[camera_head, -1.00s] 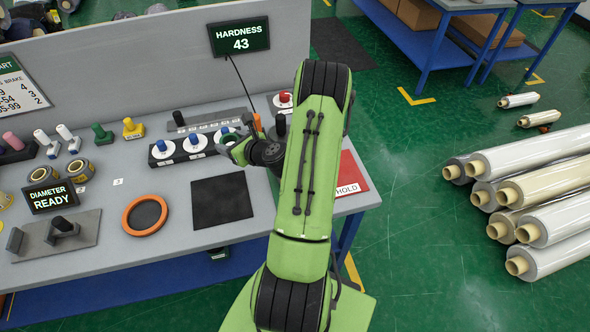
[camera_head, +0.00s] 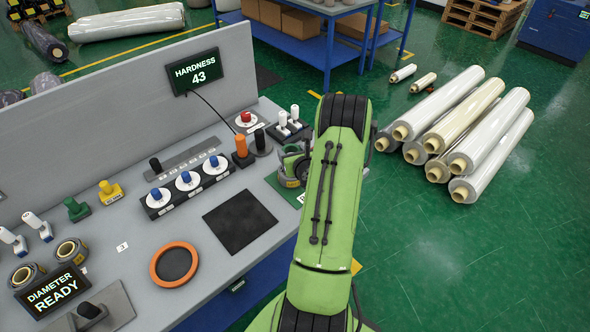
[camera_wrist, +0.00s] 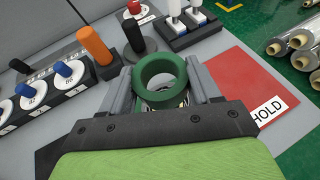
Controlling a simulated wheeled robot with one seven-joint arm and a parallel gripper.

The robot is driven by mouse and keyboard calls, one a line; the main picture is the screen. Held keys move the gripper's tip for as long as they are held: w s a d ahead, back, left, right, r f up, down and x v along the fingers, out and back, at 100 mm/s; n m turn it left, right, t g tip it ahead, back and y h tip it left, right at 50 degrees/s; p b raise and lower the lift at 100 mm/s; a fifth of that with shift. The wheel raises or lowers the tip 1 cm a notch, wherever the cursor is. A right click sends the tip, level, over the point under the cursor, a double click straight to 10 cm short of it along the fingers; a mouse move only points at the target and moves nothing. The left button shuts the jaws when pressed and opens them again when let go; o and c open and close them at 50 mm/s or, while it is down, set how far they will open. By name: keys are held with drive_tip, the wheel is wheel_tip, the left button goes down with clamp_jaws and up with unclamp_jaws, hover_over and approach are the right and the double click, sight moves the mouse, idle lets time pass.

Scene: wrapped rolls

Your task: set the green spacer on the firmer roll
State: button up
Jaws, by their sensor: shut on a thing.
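My gripper (camera_wrist: 160,72) is shut on a dark green ring, the green spacer (camera_wrist: 160,64), with one finger on each side. Below the ring, a gold-and-black patterned thing (camera_wrist: 172,98) shows partly; it looks like a wrapped roll. In the head view a gold-and-black band (camera_head: 289,183) shows just under my gripper (camera_head: 291,162). I cannot tell whether the spacer touches it. Two similar rolls, one (camera_head: 24,274) and another (camera_head: 70,250), stand at the table's left. The hardness display (camera_head: 196,72) reads 43. Nothing here shows which roll it belongs to.
A red HOLD mat (camera_wrist: 239,92) lies right of my gripper. A black stand (camera_wrist: 140,42), an orange-handled tool (camera_wrist: 97,46) and white-topped pegs (camera_wrist: 196,16) stand close beyond. Blue knobs (camera_head: 186,177), a black pad (camera_head: 240,222) and an orange ring (camera_head: 154,268) lie leftward.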

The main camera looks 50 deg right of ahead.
drive_tip(key=f, duration=0.3)
drive_tip(key=f+b, duration=0.1)
drive_tip(key=shift+a+f, duration=0.15)
drive_tip(key=shift+a, duration=0.1)
drive_tip(key=shift+c, duration=0.7)
drive_tip(key=shift+f, duration=0.3)
drive_tip(key=shift+w+d+r, duration=0.1)
drive_tip(key=shift+d, duration=0.05)
drive_tip(key=shift+f+b, duration=0.4)
drive_tip(key=shift+f, duration=0.1)
drive_tip(key=o, duration=1.2)
drive_tip(key=shift+r, duration=0.1)
